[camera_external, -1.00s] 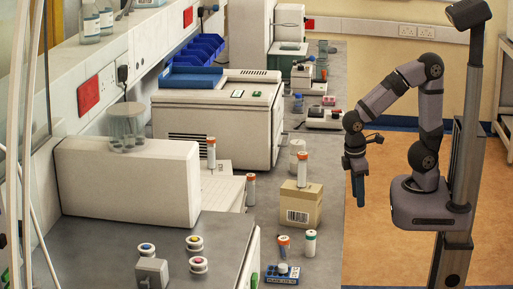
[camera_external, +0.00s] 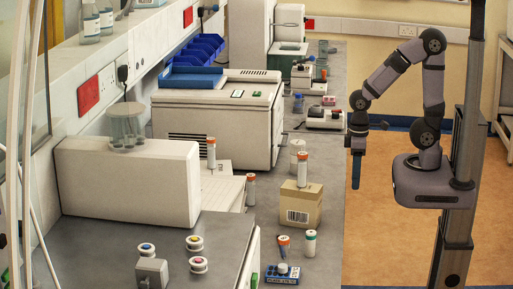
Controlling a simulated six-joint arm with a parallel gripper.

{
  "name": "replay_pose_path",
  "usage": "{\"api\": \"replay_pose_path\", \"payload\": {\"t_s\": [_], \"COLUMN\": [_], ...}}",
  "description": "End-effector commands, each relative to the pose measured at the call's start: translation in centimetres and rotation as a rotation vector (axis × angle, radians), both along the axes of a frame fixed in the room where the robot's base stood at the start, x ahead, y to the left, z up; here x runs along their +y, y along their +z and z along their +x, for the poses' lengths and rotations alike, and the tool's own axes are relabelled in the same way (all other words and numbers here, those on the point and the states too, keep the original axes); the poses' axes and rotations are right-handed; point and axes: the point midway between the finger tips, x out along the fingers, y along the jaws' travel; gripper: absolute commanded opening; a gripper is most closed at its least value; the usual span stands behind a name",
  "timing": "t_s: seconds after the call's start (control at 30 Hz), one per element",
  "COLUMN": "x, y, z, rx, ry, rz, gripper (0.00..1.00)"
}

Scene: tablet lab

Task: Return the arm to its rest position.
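My gripper (camera_external: 356,172) hangs pointing down just off the right edge of the bench, over the open floor. It is apart from everything around it. It is seen edge-on, so I cannot tell whether its fingers are open or shut. No held object shows in it. My arm is bent at the elbow, reaching left from its base on the column at the right.
The orange floor (camera_external: 385,245) beside the bench is clear.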

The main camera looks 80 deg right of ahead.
Motion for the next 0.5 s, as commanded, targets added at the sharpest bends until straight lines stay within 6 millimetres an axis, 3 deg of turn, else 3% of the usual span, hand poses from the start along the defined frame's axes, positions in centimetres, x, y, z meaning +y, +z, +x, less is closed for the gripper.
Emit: {"api": "replay_pose_path", "payload": {"t_s": [0.03, 0.2, 0.5], "x": [0.0, 0.0, 0.0], "y": [3.1, 8.0, 14.0], "z": [0.0, 0.0, 0.0], "rx": [0.000, 0.001, 0.001], "ry": [0.001, 0.001, 0.002], "rz": [0.000, 0.000, 0.000], "gripper": [0.39, 0.39, 0.39]}}
